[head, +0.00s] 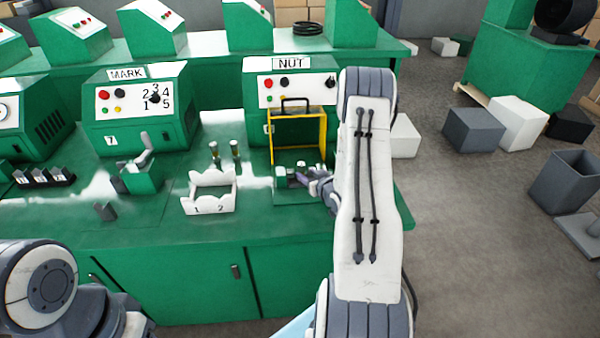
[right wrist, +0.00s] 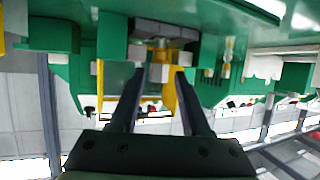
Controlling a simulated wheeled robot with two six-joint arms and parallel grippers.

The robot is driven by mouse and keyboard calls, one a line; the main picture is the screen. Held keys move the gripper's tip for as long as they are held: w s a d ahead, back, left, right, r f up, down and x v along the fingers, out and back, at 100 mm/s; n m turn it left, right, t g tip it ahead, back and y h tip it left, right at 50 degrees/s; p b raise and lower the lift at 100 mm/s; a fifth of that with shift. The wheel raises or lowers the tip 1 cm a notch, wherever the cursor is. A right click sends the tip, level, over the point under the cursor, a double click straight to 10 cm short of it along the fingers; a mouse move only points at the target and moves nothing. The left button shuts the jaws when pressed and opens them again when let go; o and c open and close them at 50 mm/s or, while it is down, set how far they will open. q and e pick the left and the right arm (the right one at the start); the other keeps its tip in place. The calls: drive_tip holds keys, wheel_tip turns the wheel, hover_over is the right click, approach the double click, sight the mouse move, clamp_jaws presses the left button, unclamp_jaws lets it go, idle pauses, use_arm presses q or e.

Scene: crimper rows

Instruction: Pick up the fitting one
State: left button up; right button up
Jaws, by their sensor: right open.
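My right gripper (head: 302,178) reaches in from the right at the front of the machine marked NUT (head: 291,64), just below its yellow guard frame (head: 323,130). In the right wrist view the gripper (right wrist: 160,78) is open, its two dark fingers apart. A small brass-coloured piece (right wrist: 158,56) shows beyond and between the fingertips, with pale blocks at its sides; contact cannot be told. Two upright brass-topped fittings (head: 214,152) (head: 235,150) stand behind a white holder (head: 209,195) numbered 1 and 2. My left gripper is out of view.
The MARK machine (head: 140,105) stands left of the NUT machine. A green clamp fixture (head: 143,175) and a black numbered rack (head: 44,177) stand on the green bench (head: 150,232). Bare bench top lies in front of the white holder. Boxes (head: 473,130) stand on the floor at right.

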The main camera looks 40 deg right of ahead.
sight(303, 172)
drive_tip(key=p+x, duration=0.1)
drive_tip(key=x, duration=0.4)
drive_tip(key=shift+w+d+f+p, duration=0.1)
drive_tip(key=shift+w+f+p, duration=0.1)
drive_tip(key=shift+f+p, duration=0.1)
drive_tip(key=shift+w+d+f, duration=0.15)
drive_tip(key=shift+w+f, duration=0.05)
drive_tip(key=shift+w, duration=0.25)
clamp_jaws()
